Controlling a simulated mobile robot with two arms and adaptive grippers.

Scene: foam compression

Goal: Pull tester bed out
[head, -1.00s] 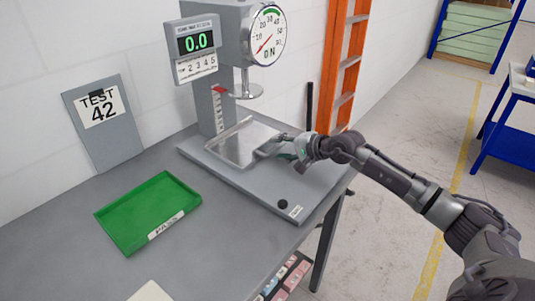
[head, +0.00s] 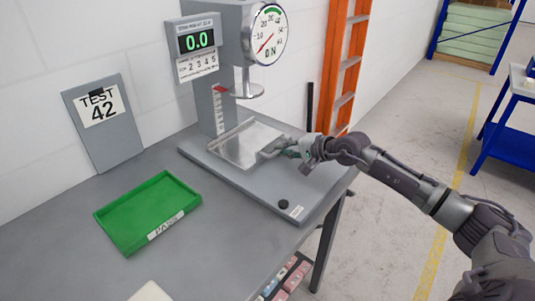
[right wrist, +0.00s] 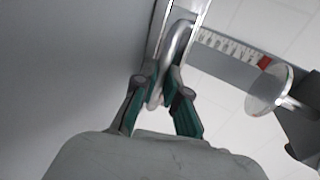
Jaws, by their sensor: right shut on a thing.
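The tester bed (head: 243,143) is a flat silver plate on the grey base (head: 255,182) of the tester, below the round press plate (head: 246,91). My right gripper (head: 277,147) is at the bed's near right edge. In the right wrist view, my right gripper (right wrist: 160,95) is shut on the bed's curved metal handle (right wrist: 176,48), one finger on each side. The press plate also shows there (right wrist: 268,88), apart from the gripper. My left gripper is not in view.
A green tray (head: 150,205) marked PASS lies on the bench to the left. A TEST 42 sign (head: 97,118) leans on the wall. The display (head: 196,40) reads 0.0. A black knob (head: 283,204) sits on the base's front. An orange ladder (head: 345,70) stands behind.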

